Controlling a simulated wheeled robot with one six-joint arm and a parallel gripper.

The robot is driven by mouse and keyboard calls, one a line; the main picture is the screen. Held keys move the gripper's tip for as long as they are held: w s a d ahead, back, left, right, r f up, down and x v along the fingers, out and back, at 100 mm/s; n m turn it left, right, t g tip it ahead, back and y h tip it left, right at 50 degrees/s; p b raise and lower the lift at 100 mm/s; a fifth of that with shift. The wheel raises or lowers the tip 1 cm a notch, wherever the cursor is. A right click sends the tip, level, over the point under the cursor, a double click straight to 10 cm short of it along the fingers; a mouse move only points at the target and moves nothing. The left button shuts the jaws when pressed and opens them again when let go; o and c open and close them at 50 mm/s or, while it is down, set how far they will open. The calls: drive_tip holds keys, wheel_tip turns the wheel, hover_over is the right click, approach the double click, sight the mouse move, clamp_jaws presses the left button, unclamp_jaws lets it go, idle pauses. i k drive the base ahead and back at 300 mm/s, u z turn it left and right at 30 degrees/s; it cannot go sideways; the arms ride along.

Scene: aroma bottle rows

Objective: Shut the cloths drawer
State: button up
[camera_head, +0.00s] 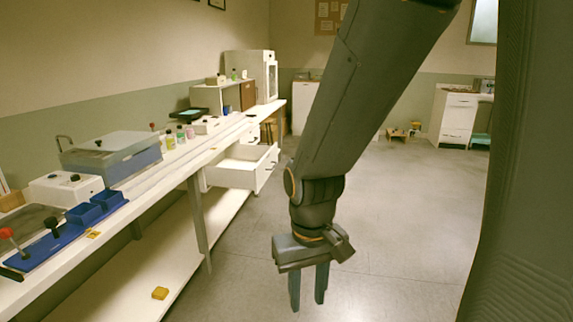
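A white drawer (265,169) stands pulled out from under the long white bench at the middle left. It sits in a stack of drawers, and no label or cloth can be made out on it from here. My gripper (308,290) hangs pointing down over the floor, in front of and to the right of the drawer in the picture. Its two fingers are apart, with floor showing between them and nothing held. It is clear of the drawer.
The bench (150,190) carries a water bath (112,155), a blue rack (70,225), small bottles (180,134) and a white cabinet (262,75). A yellow block (160,293) lies on the lower shelf. Open floor (400,220) lies to the right.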

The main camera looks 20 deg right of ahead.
sight(239, 166)
drive_tip(key=z, duration=0.6)
drive_tip(key=i, duration=0.65)
drive_tip(key=z, duration=0.55)
drive_tip(key=i, duration=0.55)
drive_tip(key=u, duration=0.7)
drive_tip(key=i, duration=0.95)
drive_tip(key=u, duration=0.05)
